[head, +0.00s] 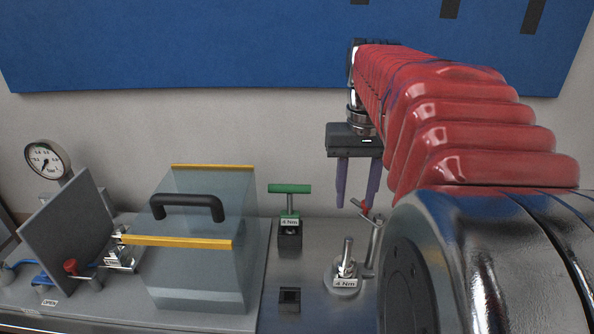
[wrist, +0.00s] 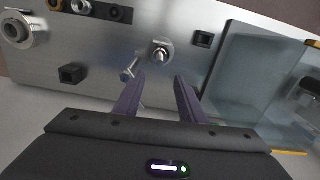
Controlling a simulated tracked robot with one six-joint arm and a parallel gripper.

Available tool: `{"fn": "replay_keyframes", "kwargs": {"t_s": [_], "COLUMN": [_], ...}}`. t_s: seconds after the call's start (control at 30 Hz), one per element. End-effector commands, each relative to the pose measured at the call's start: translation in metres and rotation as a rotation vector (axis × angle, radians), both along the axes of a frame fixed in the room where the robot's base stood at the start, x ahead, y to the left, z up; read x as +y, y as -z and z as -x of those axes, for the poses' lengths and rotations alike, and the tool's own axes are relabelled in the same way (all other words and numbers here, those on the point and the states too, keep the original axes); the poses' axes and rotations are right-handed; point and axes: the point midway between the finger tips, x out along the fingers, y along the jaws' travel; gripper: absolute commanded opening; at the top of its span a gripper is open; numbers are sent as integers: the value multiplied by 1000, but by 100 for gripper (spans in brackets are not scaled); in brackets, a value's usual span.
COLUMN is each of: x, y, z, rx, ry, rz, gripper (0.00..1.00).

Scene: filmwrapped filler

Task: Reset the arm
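My gripper (head: 356,203) hangs from my red-sleeved arm, pointing down above the grey metal bench. Its two purple fingers are apart with nothing between them. In the wrist view, the open fingers (wrist: 159,80) point toward the bench top, with a round fitting with a bolt (wrist: 161,52) beyond the gap. In the head view, this fitting (head: 345,270) stands below my gripper and carries a "4 Nm" label. A small lever with a red tip (head: 370,235) stands beside the fitting. My gripper appears clear of both.
A green T-handle tool (head: 289,189) stands upright in a "4 Nm" holder, left of my gripper. An empty square socket (head: 289,300) is in front of it. A transparent cover (head: 195,275) with a black handle stands further left. A pressure gauge (head: 46,160) is at the far left.

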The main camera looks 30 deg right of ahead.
Motion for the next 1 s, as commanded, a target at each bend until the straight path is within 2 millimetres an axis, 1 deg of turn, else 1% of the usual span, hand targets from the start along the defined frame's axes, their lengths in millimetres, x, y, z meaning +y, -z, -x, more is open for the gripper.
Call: {"fn": "replay_keyframes", "kwargs": {"t_s": [0.53,0.67,0.77,0.87,0.97,1.0], "x": [0,-3,-7,-7,3,9], "y": [0,0,8,24,36,40], "z": [0,-4,-9,-10,-10,-10], "rx": [0,-18,-38,-57,-89,-103], "ry": [1,7,14,25,14,5], "rz": [0,13,26,41,61,70], "gripper": [37,37,37,37,37,37]}}
